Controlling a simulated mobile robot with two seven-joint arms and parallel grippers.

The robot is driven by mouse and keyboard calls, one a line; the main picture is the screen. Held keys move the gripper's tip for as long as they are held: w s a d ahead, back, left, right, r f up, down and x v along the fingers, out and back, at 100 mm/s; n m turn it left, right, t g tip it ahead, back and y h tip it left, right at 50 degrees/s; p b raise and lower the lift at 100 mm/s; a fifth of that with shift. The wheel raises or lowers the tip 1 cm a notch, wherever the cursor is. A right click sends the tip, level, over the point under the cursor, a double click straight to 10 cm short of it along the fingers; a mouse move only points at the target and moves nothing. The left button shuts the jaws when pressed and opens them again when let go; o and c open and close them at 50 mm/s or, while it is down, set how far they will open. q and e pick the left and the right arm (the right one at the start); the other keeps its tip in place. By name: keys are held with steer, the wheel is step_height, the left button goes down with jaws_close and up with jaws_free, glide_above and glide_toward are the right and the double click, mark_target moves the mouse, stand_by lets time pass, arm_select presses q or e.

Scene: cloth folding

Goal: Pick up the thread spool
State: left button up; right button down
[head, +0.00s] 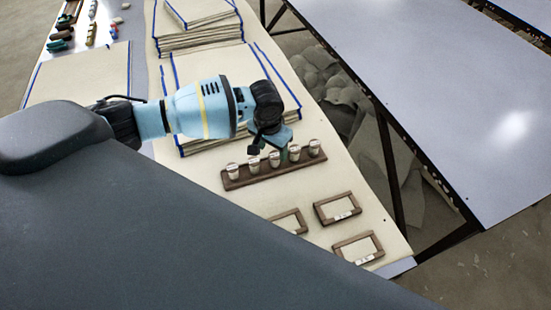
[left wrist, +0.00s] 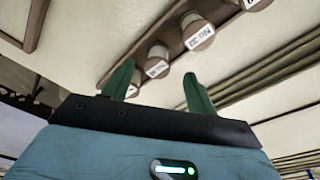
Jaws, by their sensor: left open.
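Several thread spools, white with pale tops, stand upright in a row on a dark brown wooden rack (head: 262,177). One spool (head: 274,159) is at the middle of the row. My left gripper (head: 284,150) is over the rack's far side, close to the middle spools. In the left wrist view, the green fingers of my left gripper (left wrist: 158,76) are apart, with a labelled spool (left wrist: 157,58) beyond the gap between their tips. Another labelled spool (left wrist: 197,33) is beyond the right fingertip. I see no spool held. My right gripper is not in view.
Small wooden frames (head: 337,208) lie on the cream cloth in front of the rack. Stacked cream cloths with blue edges (head: 200,38) lie behind my left arm. A gap with grey sacks (head: 345,108) separates this table from a bare grey table (head: 430,80) at right.

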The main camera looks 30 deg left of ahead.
mark_target(274, 155)
arm_select(q)
steer(key=shift+w+d+f+b, duration=0.1)
steer(key=shift+w+f, duration=0.05)
steer(key=shift+f, duration=0.7)
steer(key=shift+w+d+f+b, duration=0.1)
steer(key=shift+f, duration=0.75)
steer(key=shift+w+d+f+b, duration=0.1)
steer(key=shift+w+f, duration=0.05)
steer(key=shift+f, duration=0.7)
steer(key=shift+c, duration=0.5)
steer(key=shift+a, duration=0.1)
steer(key=c, duration=1)
